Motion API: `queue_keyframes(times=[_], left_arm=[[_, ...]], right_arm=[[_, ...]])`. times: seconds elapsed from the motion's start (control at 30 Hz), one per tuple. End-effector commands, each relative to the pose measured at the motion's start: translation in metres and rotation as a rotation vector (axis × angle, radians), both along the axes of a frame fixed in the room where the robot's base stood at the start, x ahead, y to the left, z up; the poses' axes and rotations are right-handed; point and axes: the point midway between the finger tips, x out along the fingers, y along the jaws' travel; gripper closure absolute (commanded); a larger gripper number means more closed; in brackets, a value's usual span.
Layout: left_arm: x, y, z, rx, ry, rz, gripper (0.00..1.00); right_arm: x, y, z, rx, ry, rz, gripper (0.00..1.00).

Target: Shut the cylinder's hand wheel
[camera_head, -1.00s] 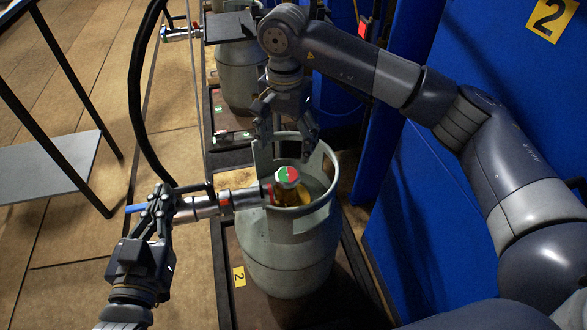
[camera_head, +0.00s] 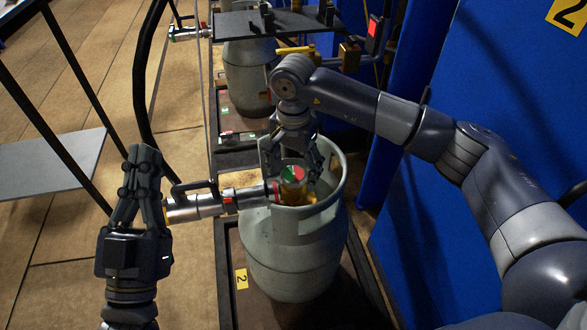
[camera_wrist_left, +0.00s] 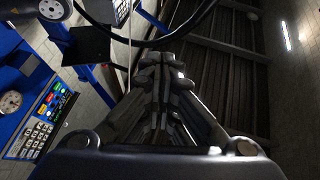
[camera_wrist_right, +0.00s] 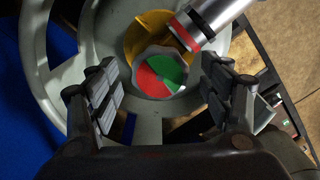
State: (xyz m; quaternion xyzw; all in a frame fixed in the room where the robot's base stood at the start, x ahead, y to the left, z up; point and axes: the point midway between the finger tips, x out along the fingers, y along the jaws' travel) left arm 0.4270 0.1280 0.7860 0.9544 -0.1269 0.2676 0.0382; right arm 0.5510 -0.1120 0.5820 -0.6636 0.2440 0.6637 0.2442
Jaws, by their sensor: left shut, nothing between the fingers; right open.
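The grey gas cylinder (camera_head: 293,250) stands upright on a dark platform, with an open collar round its top. Its hand wheel (camera_head: 293,174), with a red and green top, sits inside the collar above a yellow valve body; the wheel also shows in the right wrist view (camera_wrist_right: 160,73). A silver filling head (camera_head: 215,204) joins the valve from the left. My right gripper (camera_head: 301,172) is open over the collar, its fingers apart on either side of the wheel, seemingly not touching it (camera_wrist_right: 162,90). My left gripper (camera_head: 143,150) is shut and empty, pointing up, left of the filling head.
The platform (camera_head: 232,305) carries a yellow number 2 label. Another cylinder (camera_head: 245,85) stands behind under a dark shelf. Blue panels (camera_head: 440,190) close off the right. A black hose (camera_head: 139,90) and a grey shelf (camera_head: 55,165) are at the left.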

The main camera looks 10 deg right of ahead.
Motion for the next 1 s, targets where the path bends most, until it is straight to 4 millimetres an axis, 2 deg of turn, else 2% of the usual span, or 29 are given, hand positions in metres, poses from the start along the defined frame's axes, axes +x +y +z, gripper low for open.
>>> queue_keyframes(times=[0.07, 0.2, 0.27, 0.73, 1.0], left_arm=[[0.0, 0.0, 0.0, 0.0, 0.001, 0.0, 1.0], [0.0, 0.0, 0.0, 0.001, 0.002, 0.0, 1.0], [0.0, 0.0, 0.0, 0.001, 0.002, 0.0, 1.0], [0.004, -0.001, -0.004, 0.009, 0.033, 0.001, 1.0], [0.015, 0.001, -0.029, 0.047, 0.168, 0.01, 1.0]], right_arm=[[0.0, 0.0, 0.0, 0.0, 0.0, 0.0, 0.3], [0.0, 0.0, 0.0, 0.0, 0.0, 0.0, 0.62], [0.0, 0.0, 0.0, 0.0, 0.0, 0.0, 0.72], [0.0, 0.0, 0.001, -0.001, 0.001, -0.073, 0.72], [0.0, 0.0, 0.001, -0.001, 0.0, -0.271, 0.72]])
